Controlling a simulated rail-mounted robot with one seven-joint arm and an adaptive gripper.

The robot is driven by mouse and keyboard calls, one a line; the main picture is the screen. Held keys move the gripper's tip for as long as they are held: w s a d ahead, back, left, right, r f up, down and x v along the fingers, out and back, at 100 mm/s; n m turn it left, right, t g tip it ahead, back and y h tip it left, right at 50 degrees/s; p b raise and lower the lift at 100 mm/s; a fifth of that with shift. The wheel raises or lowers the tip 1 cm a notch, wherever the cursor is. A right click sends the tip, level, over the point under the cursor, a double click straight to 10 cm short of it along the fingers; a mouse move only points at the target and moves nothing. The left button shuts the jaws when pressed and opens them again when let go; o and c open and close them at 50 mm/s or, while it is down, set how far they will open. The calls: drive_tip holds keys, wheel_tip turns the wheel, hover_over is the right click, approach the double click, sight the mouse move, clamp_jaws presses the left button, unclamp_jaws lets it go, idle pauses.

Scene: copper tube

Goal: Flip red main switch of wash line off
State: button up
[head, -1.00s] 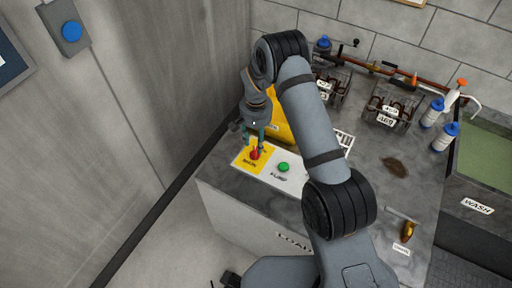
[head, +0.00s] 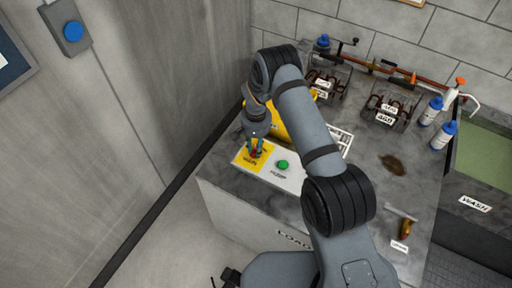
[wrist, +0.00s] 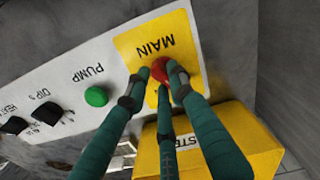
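The red main switch (wrist: 160,69) sits on a yellow plate (wrist: 135,48) marked MAIN, at the end of the white control panel (wrist: 62,72). In the head view the yellow plate (head: 243,158) is at the left end of the counter, and my gripper mostly covers the switch. My gripper (wrist: 158,73) points down at the switch, with its green fingers on either side of the red knob. The fingertips look closed in against the knob. In the head view my gripper (head: 255,150) is low over the plate. The switch's exact turn angle is partly hidden.
A green PUMP button (wrist: 96,96) and black knobs (wrist: 46,113) are along the same panel. A yellow box (wrist: 235,140) stands close behind the switch. Bottles (head: 432,110), tube racks (head: 390,105) and a wash basin (head: 488,150) are farther right.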

clamp_jaws()
drive_tip(key=shift+w+f+n+b, duration=0.1)
drive_tip(key=shift+f+n+b, duration=0.2)
drive_tip(key=shift+b, duration=0.6)
drive_tip(key=shift+n+b, duration=0.3)
drive_tip(key=shift+b, duration=0.2)
drive_tip(key=shift+r+n, duration=0.3)
drive_tip(key=shift+o, duration=1.9)
unclamp_jaws()
drive_tip(key=shift+o, duration=0.4)
drive_tip(key=shift+r, duration=0.1)
